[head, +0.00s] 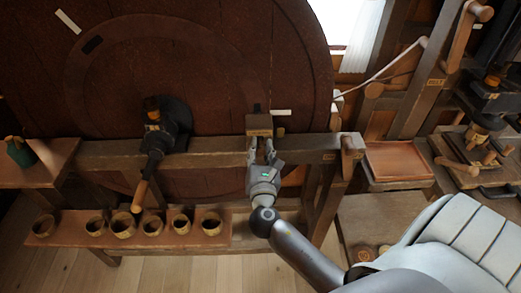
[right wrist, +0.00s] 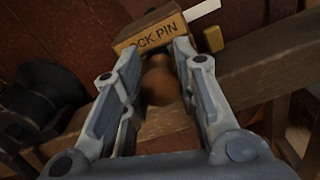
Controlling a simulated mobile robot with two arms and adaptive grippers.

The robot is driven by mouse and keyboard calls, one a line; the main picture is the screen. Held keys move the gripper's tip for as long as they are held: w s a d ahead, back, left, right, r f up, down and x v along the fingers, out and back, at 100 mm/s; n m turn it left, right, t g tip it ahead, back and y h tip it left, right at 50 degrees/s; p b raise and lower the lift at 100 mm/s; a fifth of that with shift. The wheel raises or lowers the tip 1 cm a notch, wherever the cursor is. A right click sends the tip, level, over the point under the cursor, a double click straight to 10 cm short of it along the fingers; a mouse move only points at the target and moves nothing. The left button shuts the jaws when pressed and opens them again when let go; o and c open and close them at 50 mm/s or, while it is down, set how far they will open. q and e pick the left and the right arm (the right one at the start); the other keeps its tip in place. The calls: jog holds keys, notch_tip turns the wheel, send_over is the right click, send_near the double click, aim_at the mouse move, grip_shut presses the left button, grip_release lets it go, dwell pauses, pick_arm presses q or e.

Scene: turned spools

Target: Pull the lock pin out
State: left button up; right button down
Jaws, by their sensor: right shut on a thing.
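The lock pin shows in the right wrist view as a round brown wooden knob (right wrist: 160,82) below a wooden block (right wrist: 150,32) lettered "LOCK PIN", its first letter partly hidden by a finger. My right gripper (right wrist: 158,70) has one finger on each side of the knob and is shut on it. In the head view my right gripper (head: 260,150) is at the wooden block (head: 259,125) on the beam, in front of the big wheel. The knob is mostly hidden by the fingers there. My left gripper is not in view.
A large dark red wheel (head: 225,60) stands behind the wooden beam (head: 215,158). A black fitting with a wooden handle (head: 141,194) is left of my gripper. Several small bowls (head: 122,225) stand on a low shelf. A reddish tray (head: 397,160) is at the right.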

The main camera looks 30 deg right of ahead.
jog(key=shift+v, duration=1.7)
jog(key=shift+w+f, duration=0.1)
jog(key=shift+f, duration=0.05)
jog(key=c, duration=1.4)
grip_release()
jog(key=o, duration=0.3)
send_near(261, 154)
jog(key=v, duration=0.4)
